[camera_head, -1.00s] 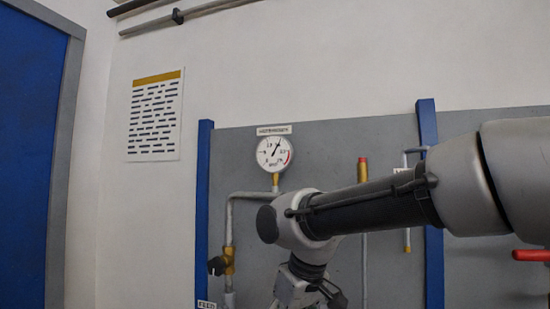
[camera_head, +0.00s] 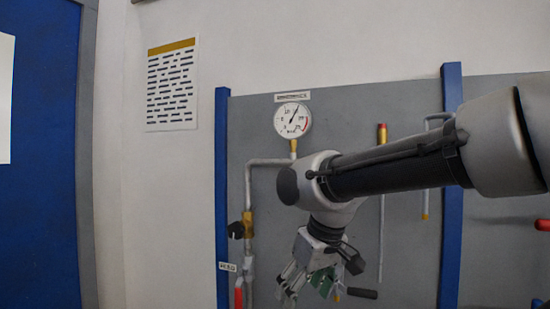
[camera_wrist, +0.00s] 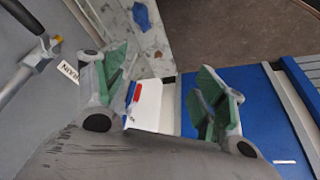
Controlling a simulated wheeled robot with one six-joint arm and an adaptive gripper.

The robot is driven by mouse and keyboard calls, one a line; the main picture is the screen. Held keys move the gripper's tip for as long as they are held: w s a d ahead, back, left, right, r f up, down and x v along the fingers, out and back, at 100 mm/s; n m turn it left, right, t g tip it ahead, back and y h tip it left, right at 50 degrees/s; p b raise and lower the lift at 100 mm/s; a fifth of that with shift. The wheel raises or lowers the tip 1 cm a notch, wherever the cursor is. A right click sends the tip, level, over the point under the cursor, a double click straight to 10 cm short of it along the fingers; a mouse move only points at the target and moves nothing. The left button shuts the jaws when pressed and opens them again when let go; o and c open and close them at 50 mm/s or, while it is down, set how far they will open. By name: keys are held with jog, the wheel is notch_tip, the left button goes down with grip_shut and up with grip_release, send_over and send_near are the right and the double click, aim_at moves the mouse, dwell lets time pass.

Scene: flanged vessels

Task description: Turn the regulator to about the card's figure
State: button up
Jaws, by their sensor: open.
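A round pressure gauge (camera_head: 293,120) with a white face and a red band on its right side sits high on the grey panel; its needle points up and slightly right, its figures too small to read. A brass valve with a black knob (camera_head: 236,230) is on the pipe below it; I cannot tell whether this is the regulator. My gripper (camera_head: 308,285) hangs below the wrist, right of that valve and in front of the panel. Its green-padded fingers (camera_wrist: 163,92) stand apart with nothing between them. In the wrist view a white card-like piece with red and blue marks (camera_wrist: 143,103) lies beyond the fingers.
A printed notice (camera_head: 172,85) hangs on the wall at left, beside a blue door (camera_head: 40,200). Blue posts (camera_head: 222,190) frame the panel. A red handle (camera_head: 238,298) is low on the left pipe. A DRAIN label (camera_wrist: 68,71) is near the fingers.

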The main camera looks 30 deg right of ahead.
jog(key=w+a+f+n+g+y, duration=0.1)
jog(key=w+a+f+y, duration=0.1)
jog(key=w+a+f, duration=0.35)
jog(key=w+a+f+g+y, duration=0.1)
jog(key=w+a+f, duration=0.1)
jog(key=w+a, duration=0.55)
jog(key=w+a+f+m+t, duration=0.1)
jog(key=w+a+t, duration=0.3)
jog(key=w, duration=0.5)
jog(key=w+a+f+m+t, duration=0.1)
jog(key=w+a+m+t, duration=0.15)
jog(key=w+a, duration=0.45)
jog(key=w+d+r+m+t+h, duration=0.1)
jog(key=w+d+m+t+h, duration=0.25)
jog(key=w, duration=0.45)
jog(key=m+g+h, duration=0.2)
jog(key=m+h, duration=0.4)
jog(key=h, duration=0.9)
send_near(234, 233)
jog(key=x, duration=0.3)
jog(key=shift+y, duration=0.25)
jog(key=x, duration=0.7)
jog(key=shift+r, duration=0.15)
jog(key=shift+w+d, duration=0.2)
jog(key=shift+d, duration=0.15)
